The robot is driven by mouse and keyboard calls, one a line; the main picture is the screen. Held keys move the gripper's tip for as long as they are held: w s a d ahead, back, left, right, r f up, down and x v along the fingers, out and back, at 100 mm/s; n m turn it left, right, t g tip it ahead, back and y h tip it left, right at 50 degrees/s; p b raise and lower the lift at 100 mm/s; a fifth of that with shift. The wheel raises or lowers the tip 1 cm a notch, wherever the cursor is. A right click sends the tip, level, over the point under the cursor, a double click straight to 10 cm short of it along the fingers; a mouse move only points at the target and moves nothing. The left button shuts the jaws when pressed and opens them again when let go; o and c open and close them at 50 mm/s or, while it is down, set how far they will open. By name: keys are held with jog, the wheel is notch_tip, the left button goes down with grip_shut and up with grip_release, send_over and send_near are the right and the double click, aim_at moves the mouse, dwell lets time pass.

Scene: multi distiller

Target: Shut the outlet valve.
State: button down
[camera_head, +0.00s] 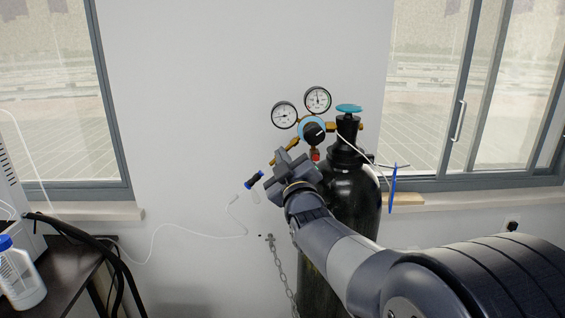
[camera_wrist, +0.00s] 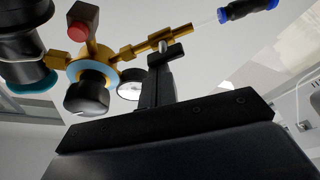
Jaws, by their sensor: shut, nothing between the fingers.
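A black gas cylinder (camera_head: 350,210) carries a brass regulator with two round gauges and a black knob (camera_head: 314,133). The knob also shows in the wrist view (camera_wrist: 87,95). A brass outlet branch with a small valve (camera_wrist: 152,42) runs from the regulator, ending in a thin white line to a blue-and-black connector (camera_wrist: 248,8). The connector also shows in the head view (camera_head: 254,180). My gripper (camera_wrist: 160,58) is shut and empty, its tip close to the brass valve. I cannot tell if they touch. In the head view my gripper (camera_head: 284,157) hides part of the outlet.
A teal handwheel (camera_head: 349,108) tops the cylinder. A chain (camera_head: 283,272) hangs from the wall beside it. A dark table (camera_head: 70,275) with a white bottle (camera_head: 20,277) is at far left.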

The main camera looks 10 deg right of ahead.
jog(key=shift+d+f+m+h+b, duration=0.15)
jog(key=shift+m+h+b, duration=0.25)
jog(key=shift+m+b, duration=0.85)
jog(key=shift+s+d+f+m+g+h+b, duration=0.2)
jog(key=shift+m+h+b, duration=0.95)
jog(key=shift+m, duration=1.95)
jog(key=shift+w+d+f+m+g+h+b, duration=0.15)
jog(key=shift+m+g+h+b, duration=0.4)
jog(key=shift+m+h, duration=1.85)
jog(key=shift+s+d+f+m+g+h+b, duration=0.2)
jog(key=shift+m+h+b, duration=0.6)
jog(key=shift+m, duration=3.05)
jog(key=shift+w+f+y, duration=0.1)
jog(key=shift+f+y, duration=0.05)
jog(key=shift+y, duration=0.1)
